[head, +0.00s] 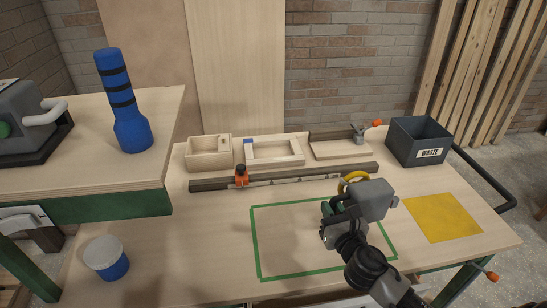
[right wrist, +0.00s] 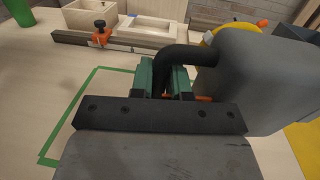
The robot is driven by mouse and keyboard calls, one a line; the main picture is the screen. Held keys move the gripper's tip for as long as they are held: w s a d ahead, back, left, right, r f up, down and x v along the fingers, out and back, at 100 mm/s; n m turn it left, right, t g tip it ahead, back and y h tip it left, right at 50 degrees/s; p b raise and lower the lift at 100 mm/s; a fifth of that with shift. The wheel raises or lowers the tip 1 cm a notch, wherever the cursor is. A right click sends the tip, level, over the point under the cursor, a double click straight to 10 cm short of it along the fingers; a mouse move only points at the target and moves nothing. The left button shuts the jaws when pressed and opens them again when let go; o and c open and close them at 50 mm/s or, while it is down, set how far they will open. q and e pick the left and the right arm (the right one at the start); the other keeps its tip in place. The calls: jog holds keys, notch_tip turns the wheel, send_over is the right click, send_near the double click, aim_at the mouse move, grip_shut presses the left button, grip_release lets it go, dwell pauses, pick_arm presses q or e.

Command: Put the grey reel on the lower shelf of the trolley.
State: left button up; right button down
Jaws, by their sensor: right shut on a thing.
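My right gripper (head: 328,210) is shut on the black curved handle of a grey blocky thing (head: 373,198), which I take to be the grey reel. In the right wrist view the green fingers (right wrist: 164,78) close around the handle, and the grey body (right wrist: 262,75) fills the right side. A yellow ring (head: 353,183) shows just behind it; I cannot tell whether it belongs to it. The reel is over the workbench, near the green taped outline (head: 256,240); any gap below it is hidden. No trolley or lower shelf can be made out for certain. My left gripper is not in view.
A raised wooden top with a green edge (head: 105,205) stands at left, bearing a blue flask-like thing (head: 132,130) and a grey machine. A blue pot (head: 106,260) stands below. Wooden trays (head: 210,160) and a waste bin (head: 418,142) line the back. A yellow mat (head: 443,218) lies right.

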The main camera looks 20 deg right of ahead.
jog(key=s+a+r+n+y, duration=0.1)
jog(key=s+a+r+y, duration=0.1)
jog(key=s+a, duration=1)
jog(key=w+d+f+m+h+b, duration=0.2)
jog(key=w+d+h+b, duration=0.2)
jog(key=w+d, duration=0.3)
jog(key=w+a+f, duration=0.1)
jog(key=w+f, duration=0.1)
jog(key=w+a+f, duration=0.2)
jog(key=w, duration=0.1)
jog(key=w+a+f, duration=0.2)
jog(key=w, duration=0.1)
jog(key=shift+w+a+f+b, duration=0.15)
jog(key=shift+a+f+b, duration=0.1)
jog(key=shift+b, duration=0.15)
jog(key=shift+f+b, duration=0.6)
jog(key=shift+f, duration=1.25)
